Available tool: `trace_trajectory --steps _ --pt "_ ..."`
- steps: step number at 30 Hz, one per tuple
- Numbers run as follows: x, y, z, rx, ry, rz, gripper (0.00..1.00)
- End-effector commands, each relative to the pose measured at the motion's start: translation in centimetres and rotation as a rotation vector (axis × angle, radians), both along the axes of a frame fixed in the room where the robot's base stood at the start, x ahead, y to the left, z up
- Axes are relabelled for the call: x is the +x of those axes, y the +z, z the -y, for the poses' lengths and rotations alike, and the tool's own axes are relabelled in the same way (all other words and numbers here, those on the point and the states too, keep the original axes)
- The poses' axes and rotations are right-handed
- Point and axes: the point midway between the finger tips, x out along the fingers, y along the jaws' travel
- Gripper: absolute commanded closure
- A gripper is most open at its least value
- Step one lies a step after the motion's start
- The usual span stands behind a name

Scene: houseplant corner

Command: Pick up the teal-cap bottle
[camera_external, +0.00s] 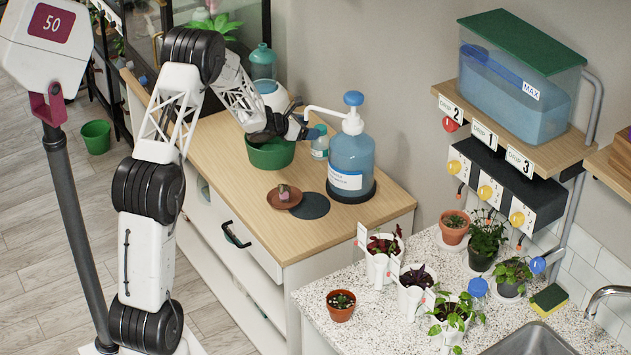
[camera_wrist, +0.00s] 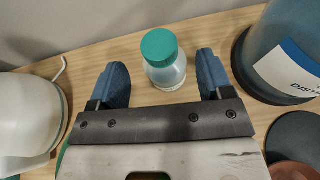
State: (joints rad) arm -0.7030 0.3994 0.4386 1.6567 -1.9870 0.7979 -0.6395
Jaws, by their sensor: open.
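The teal-cap bottle (camera_wrist: 165,70), small and clear with a round teal cap, stands upright on the wooden cabinet top. In the wrist view it is just beyond and between the two blue fingertips of my gripper (camera_wrist: 161,74), with gaps on both sides. My gripper is open and holds nothing. In the external view the bottle (camera_external: 320,147) stands beside my gripper (camera_external: 308,132), left of the big pump bottle, with its cap partly hidden by the fingers.
The big blue pump bottle (camera_external: 352,150) stands close to the right. A green pot (camera_external: 270,154) is below my gripper. A brown saucer (camera_external: 284,201) and a dark round mat (camera_external: 314,206) lie in front. A white rounded vessel (camera_wrist: 28,120) is at the left in the wrist view.

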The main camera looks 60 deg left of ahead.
Motion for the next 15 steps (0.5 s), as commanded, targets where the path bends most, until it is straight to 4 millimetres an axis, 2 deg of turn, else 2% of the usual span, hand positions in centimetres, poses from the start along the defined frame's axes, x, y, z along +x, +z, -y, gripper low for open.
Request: trace_trajectory --steps 5,15 --pt "0.8 -0.4 0.1 0.000 -0.001 -0.001 0.27" --pt "3.6 -1.5 0.2 0.000 0.000 -0.001 0.27"
